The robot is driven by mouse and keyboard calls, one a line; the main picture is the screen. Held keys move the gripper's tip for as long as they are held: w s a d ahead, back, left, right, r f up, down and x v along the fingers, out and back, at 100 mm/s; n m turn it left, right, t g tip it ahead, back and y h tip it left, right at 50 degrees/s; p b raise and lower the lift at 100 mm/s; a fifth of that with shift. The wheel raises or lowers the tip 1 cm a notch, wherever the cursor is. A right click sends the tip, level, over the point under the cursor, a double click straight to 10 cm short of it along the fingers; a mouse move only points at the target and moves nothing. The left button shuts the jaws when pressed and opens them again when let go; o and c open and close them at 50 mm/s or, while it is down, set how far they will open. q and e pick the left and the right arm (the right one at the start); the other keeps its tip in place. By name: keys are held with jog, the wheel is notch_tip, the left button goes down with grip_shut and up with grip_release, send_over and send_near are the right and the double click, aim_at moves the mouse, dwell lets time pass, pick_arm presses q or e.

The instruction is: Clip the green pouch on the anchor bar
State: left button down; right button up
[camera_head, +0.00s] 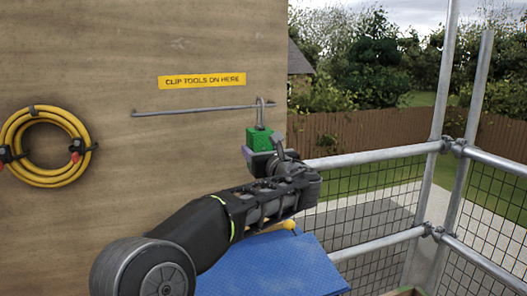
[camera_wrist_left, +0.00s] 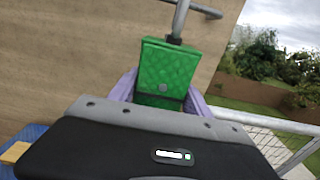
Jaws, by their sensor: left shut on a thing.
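The green pouch (camera_head: 258,139) is held upright in my left gripper (camera_head: 252,153), below the right end of the grey anchor bar (camera_head: 190,111). A metal clip (camera_head: 260,112) rises from the pouch's top and overlaps the bar near its right end. I cannot tell if the clip is around the bar or only in front of it. In the left wrist view the pouch (camera_wrist_left: 165,72) sits between the purple fingers, with the clip's lower part (camera_wrist_left: 180,18) above it and the bar's end (camera_wrist_left: 207,10) at the top. My right gripper is not in view.
A yellow sign (camera_head: 202,81) is on the wooden wall above the bar. A coiled yellow hose (camera_head: 45,118) hangs at left. A blue surface (camera_head: 275,268) with a yellow-handled item (camera_head: 283,224) lies below my arm. Scaffold rails (camera_head: 380,156) with mesh stand at right.

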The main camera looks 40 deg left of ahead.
pick_arm(q)
jog(key=shift+w+a, duration=0.3)
jog(key=shift+a, duration=0.2)
jog(key=shift+d+r+p, duration=0.1)
jog(key=shift+r+p, duration=0.25)
dwell(0.5)
jog(key=shift+p+x, duration=0.35)
jog(key=shift+x, duration=0.4)
